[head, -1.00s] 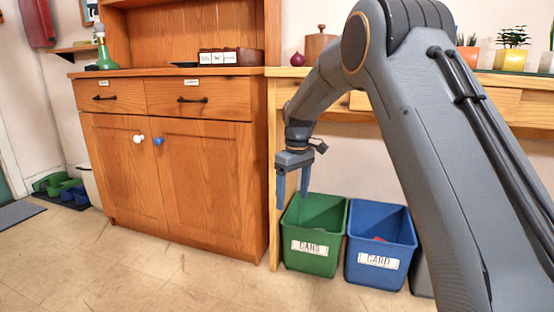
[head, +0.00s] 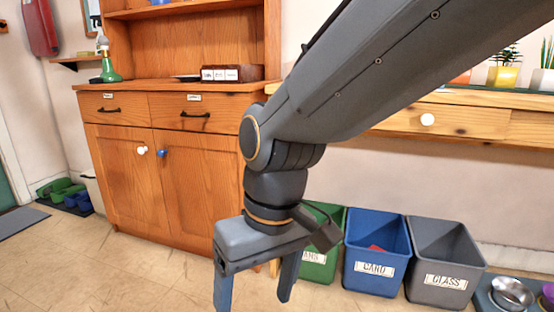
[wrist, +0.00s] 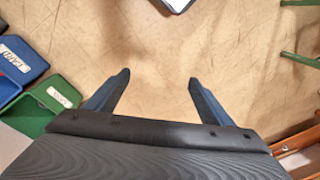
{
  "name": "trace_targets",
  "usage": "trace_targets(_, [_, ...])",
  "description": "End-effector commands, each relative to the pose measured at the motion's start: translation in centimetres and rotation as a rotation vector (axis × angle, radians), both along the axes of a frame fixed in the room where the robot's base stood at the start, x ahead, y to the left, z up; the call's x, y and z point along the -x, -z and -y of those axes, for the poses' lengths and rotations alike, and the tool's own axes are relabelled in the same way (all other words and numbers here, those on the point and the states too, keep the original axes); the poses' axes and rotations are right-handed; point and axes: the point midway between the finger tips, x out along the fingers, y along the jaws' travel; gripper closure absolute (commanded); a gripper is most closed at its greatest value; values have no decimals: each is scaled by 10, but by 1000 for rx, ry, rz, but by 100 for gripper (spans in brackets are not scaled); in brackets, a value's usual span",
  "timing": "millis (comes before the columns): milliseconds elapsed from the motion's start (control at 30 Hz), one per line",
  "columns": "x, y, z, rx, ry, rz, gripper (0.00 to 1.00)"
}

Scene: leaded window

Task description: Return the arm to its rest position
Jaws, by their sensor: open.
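My gripper (head: 255,290) hangs from my arm in the lower middle of the head view, fingers pointing down. It is in front of the wooden cabinet and the bins. In the wrist view my gripper (wrist: 150,95) has its two fingers wide apart, with only bare floor between them. It is open and holds nothing. My arm crosses the upper right of the head view, folded close to the camera, and hides part of the table and wall.
The wooden cabinet (head: 185,185) stands behind at left. A green bin (head: 322,262), a blue bin (head: 372,270) with something red inside and a grey bin (head: 440,282) stand under the wooden table (head: 470,122). Metal bowls (head: 512,292) sit at lower right. Tiled floor (head: 100,270) is clear at left.

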Motion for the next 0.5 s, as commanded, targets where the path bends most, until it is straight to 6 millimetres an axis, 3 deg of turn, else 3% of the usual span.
trace_targets(233, [55,7,16,-12,20,-9,25])
trace_targets(500, [49,-18,28,3,73,-8,25])
